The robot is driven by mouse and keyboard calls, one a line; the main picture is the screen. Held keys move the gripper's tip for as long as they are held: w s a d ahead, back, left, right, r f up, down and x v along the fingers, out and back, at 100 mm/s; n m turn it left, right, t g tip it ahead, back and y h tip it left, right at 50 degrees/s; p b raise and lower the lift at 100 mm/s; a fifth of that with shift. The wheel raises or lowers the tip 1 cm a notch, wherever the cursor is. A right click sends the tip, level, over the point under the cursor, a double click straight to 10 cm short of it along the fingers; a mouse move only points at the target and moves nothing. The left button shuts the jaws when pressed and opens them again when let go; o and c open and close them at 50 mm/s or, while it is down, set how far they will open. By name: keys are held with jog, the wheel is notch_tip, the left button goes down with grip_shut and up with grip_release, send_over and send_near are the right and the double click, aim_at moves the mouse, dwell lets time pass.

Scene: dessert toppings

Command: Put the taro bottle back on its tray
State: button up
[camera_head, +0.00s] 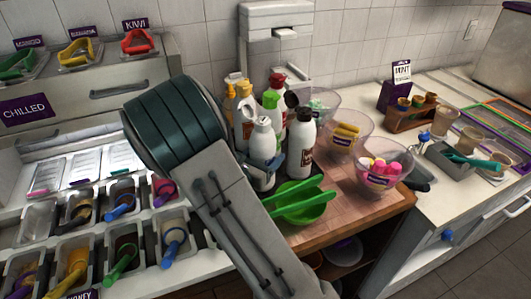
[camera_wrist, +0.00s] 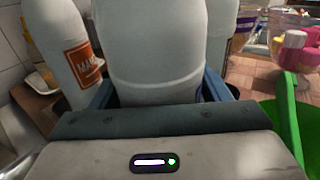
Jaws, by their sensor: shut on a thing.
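My gripper (camera_wrist: 160,94) is shut on a white bottle (camera_wrist: 156,45), with one blue finger at each side of its body. In the head view this white bottle (camera_head: 262,142) has a grey cap and stands upright among other bottles. I cannot read its label, so I cannot tell from print whether it is the taro one. My gripper (camera_head: 266,164) is partly hidden behind my forearm there. A second white bottle (camera_head: 301,145) with a dark label and cap stands just right of it. The bottle's base and any tray under it are hidden.
A white bottle with an orange label (camera_wrist: 84,60) stands close on the left. A green bowl (camera_head: 297,207) lies in front on the wooden board (camera_head: 352,205). Clear cups (camera_head: 378,165) with colourful contents stand right. Topping bins (camera_head: 75,205) fill the left counter.

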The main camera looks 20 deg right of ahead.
jog(key=o, duration=1)
jog(key=shift+f, duration=0.1)
jog(key=shift+c, duration=0.2)
jog(key=b+v, duration=0.1)
jog(key=v, duration=1.1)
jog(key=shift+r, duration=0.25)
notch_tip(320, 180, up, 9)
jog(key=p, duration=0.8)
